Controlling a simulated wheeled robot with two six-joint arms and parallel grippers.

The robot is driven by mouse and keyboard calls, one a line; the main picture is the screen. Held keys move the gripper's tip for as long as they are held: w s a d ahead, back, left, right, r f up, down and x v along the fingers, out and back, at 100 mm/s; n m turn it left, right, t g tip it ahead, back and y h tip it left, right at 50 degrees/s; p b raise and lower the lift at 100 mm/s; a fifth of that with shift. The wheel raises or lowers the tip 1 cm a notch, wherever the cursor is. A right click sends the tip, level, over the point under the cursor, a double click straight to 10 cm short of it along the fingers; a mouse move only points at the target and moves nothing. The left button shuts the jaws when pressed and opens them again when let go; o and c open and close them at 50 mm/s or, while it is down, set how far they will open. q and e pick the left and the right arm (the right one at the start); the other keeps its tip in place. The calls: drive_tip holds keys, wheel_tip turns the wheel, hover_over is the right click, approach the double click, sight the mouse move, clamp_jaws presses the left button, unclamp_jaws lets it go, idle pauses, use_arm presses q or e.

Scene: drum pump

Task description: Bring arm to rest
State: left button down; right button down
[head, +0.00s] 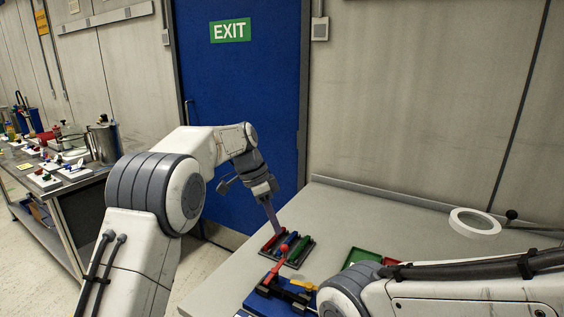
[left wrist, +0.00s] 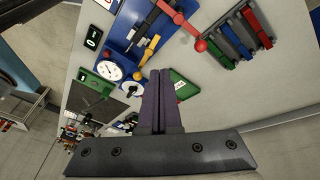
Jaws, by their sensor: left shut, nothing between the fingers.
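My left arm reaches in from the left in the head view. Its gripper (head: 274,224) points down over the worktable (head: 345,207), beside a dark rack (head: 291,262) with red, blue and green pieces. In the left wrist view the two dark fingers (left wrist: 160,74) are pressed together with nothing between them. That view also shows the rack (left wrist: 241,36) at the upper right and a blue panel (left wrist: 130,22) with a red ball-ended lever. My right arm crosses the lower right of the head view; its gripper is out of the picture.
A green tray (head: 361,257) lies on the worktable, partly behind my right arm. A white ring-shaped thing (head: 475,222) stands at the right. A cluttered bench (head: 62,187) is at the far left and a blue exit door (head: 240,100) behind. The table's back middle is clear.

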use_arm(q)
drive_tip(key=s+d+f+n+y, duration=0.1)
drive_tip(key=s+n, duration=0.2)
drive_tip(key=s, duration=1)
drive_tip(key=s+d+n+y, duration=0.1)
drive_tip(key=s+d+n, duration=0.1)
drive_tip(key=s, duration=1.2)
drive_tip(key=s+a+f+n+y, duration=0.1)
drive_tip(key=s+a+f, duration=0.3)
drive_tip(key=s, duration=0.5)
drive_tip(key=shift+s+a+f+n+t, duration=0.3)
drive_tip(key=shift+a+n, duration=0.1)
drive_tip(key=shift+n, duration=0.4)
